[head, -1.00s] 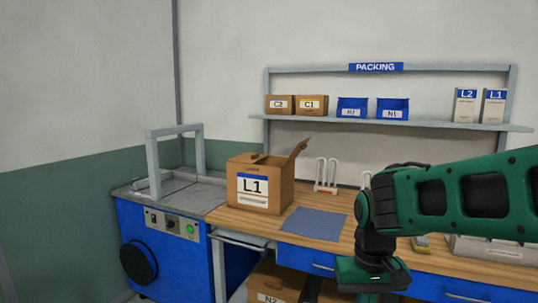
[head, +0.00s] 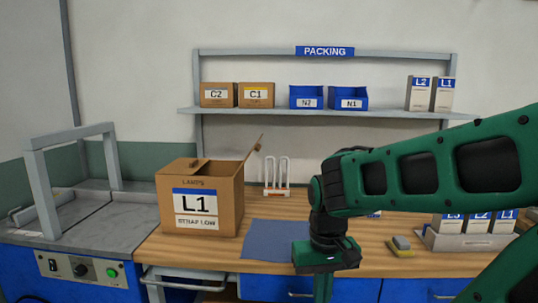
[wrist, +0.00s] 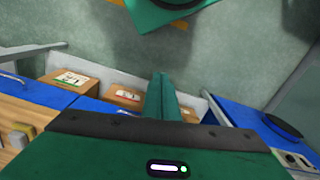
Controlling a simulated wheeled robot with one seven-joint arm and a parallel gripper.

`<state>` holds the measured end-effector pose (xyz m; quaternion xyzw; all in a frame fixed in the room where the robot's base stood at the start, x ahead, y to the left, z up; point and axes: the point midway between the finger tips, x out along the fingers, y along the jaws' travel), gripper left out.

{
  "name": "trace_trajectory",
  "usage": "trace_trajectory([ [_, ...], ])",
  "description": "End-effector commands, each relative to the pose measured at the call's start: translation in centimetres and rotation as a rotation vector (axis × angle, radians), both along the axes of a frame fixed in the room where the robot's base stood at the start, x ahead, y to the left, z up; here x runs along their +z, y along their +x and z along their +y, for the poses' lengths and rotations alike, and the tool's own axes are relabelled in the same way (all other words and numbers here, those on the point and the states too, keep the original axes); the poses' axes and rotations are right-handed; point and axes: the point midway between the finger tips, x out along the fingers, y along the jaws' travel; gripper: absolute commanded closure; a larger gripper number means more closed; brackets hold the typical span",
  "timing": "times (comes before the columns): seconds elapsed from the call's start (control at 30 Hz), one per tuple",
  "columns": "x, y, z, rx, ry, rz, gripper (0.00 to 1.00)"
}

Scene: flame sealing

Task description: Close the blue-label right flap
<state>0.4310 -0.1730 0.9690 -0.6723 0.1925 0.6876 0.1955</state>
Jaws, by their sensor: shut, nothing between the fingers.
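The cardboard box (head: 198,222) with the blue L1 label (head: 195,202) stands upright on the workbench in the head view, at its left end. Its right flap (head: 254,148) stands up and leans outward to the right. The other flaps are hard to make out at this angle. My gripper (wrist: 161,80) points down in the wrist view with its fingers together and empty. In the head view it hangs in front of the bench, right of the box and well apart from it, and its fingertips are cut off by the lower edge. The box is not in the wrist view.
A blue mat (head: 278,240) lies right of the box. A white rack (head: 277,190) stands behind it. The grey-topped machine (head: 85,215) is at the left. A shelf (head: 300,111) with bins and cartons hangs above. Other boxes (wrist: 68,82) sit low under the bench.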

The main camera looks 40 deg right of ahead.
Motion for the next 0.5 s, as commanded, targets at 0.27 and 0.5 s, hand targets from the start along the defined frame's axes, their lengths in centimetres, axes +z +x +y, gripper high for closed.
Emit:
trace_trajectory([
  [0.27, 0.00, -0.02, 0.01, 0.000, 0.000, 0.000, 1.00],
  [0.5, 0.38, -0.24, -0.74, -0.058, -0.027, -0.041, 1.00],
])
